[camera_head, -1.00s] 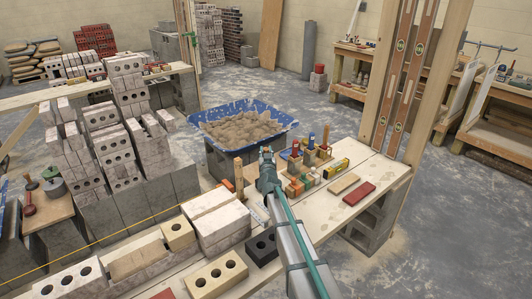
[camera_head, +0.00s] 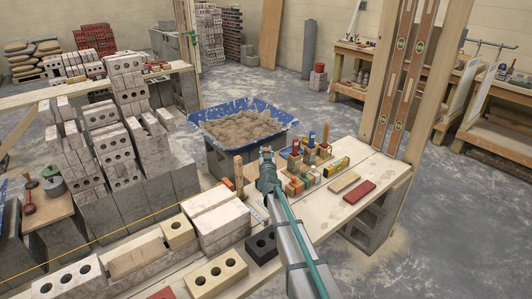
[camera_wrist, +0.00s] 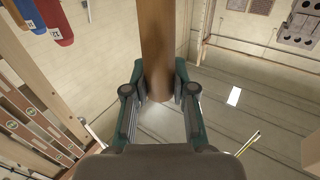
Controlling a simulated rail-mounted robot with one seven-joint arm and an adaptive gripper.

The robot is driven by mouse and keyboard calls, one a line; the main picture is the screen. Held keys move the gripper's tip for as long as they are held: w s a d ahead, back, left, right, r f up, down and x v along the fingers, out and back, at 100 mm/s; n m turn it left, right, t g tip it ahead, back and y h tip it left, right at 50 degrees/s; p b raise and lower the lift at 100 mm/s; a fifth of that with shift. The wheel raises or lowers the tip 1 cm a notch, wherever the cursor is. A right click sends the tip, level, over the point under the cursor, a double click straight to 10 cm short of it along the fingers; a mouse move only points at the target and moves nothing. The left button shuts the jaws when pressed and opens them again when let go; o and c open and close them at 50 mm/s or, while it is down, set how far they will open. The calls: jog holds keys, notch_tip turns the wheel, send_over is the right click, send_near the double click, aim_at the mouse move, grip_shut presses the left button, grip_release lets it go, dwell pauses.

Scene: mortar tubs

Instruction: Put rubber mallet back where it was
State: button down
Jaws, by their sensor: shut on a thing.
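My gripper (camera_head: 266,153) reaches out over the plank bench (camera_head: 325,215), left of a group of colour-handled tools (camera_head: 310,153). It also shows in the wrist view (camera_wrist: 159,92), where its two fingers are shut on a round brown wooden handle (camera_wrist: 157,45), taken as the rubber mallet's. The handle runs out of the top of that view, so the mallet's head is not seen. In the head view my gripper and arm hide most or all of the held thing. An upright wooden piece (camera_head: 238,172) stands just left of my gripper.
A blue tub of mortar (camera_head: 283,123) stands behind my gripper. Stacked pale bricks (camera_head: 218,220) and a black brick (camera_head: 262,246) lie to the left of my arm. A yellow level (camera_head: 337,167), a tan block (camera_head: 344,182) and a red block (camera_head: 359,192) lie right. Bare planks show between.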

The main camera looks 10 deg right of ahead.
jog(key=c, duration=0.9)
grip_release()
